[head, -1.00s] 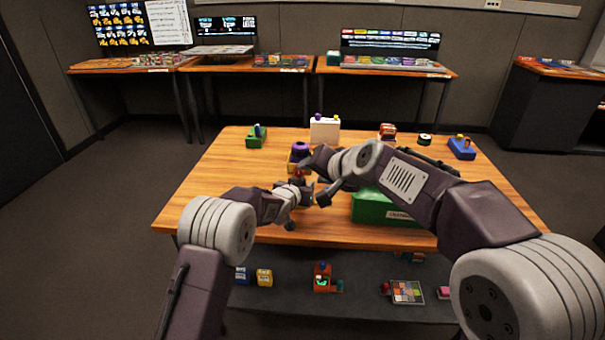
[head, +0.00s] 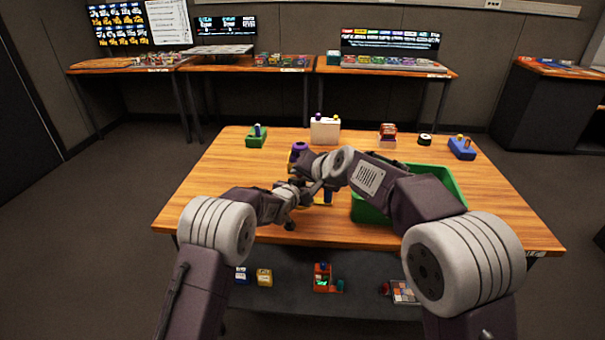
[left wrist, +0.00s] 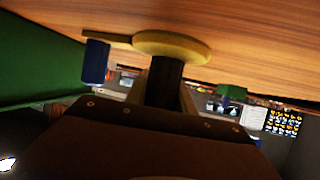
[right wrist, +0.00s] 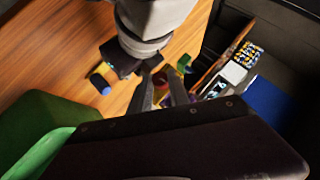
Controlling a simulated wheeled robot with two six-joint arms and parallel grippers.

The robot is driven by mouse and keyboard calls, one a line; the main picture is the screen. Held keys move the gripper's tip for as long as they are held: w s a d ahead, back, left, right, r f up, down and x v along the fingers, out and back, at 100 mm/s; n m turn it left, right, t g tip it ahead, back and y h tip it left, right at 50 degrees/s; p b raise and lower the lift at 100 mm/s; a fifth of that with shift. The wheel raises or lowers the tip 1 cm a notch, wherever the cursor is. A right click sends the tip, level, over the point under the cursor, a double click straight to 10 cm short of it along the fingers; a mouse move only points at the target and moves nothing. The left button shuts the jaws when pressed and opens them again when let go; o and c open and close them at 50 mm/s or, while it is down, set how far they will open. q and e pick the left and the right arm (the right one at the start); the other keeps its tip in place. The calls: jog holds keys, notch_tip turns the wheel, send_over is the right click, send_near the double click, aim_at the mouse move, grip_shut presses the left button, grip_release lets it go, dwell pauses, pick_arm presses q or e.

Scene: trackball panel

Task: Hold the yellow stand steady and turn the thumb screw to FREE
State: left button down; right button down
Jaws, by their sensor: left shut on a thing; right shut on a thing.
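The yellow stand (head: 318,204) is on the wooden table, mostly hidden by my grippers in the head view. The left wrist view shows its round yellow base (left wrist: 172,46), dark post (left wrist: 165,78) and an arm with a blue peg (left wrist: 95,62). My left gripper (head: 294,189) is shut around that post, just above the base. My right gripper (head: 308,172) is close above it, shut at the stand's upper part. In the right wrist view, bits of yellow, red and purple show between its fingers (right wrist: 160,88). The thumb screw and its FREE mark cannot be made out.
A green bin (head: 440,178) stands right of the stand, under my right arm. A purple-topped yellow object (head: 299,148) is just behind my grippers. A green device (head: 256,137), a white box (head: 325,129) and a blue device (head: 461,149) stand farther back. The table's left side is clear.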

jog(key=shift+a, duration=0.1)
jog(key=shift+a+r+n+g+h, duration=0.1)
jog(key=shift+a+n+g+h, duration=0.1)
jog(key=shift+n+h, duration=0.65)
jog(key=shift+a+n+g+h, duration=0.1)
jog(key=shift+a+n+h, duration=0.2)
jog(key=shift+h, duration=1.05)
jog(key=shift+d+h, duration=0.15)
jog(key=shift+h, duration=0.15)
jog(key=c, duration=1.2)
grip_release()
jog(key=shift+r, duration=0.1)
jog(key=v, duration=1.2)
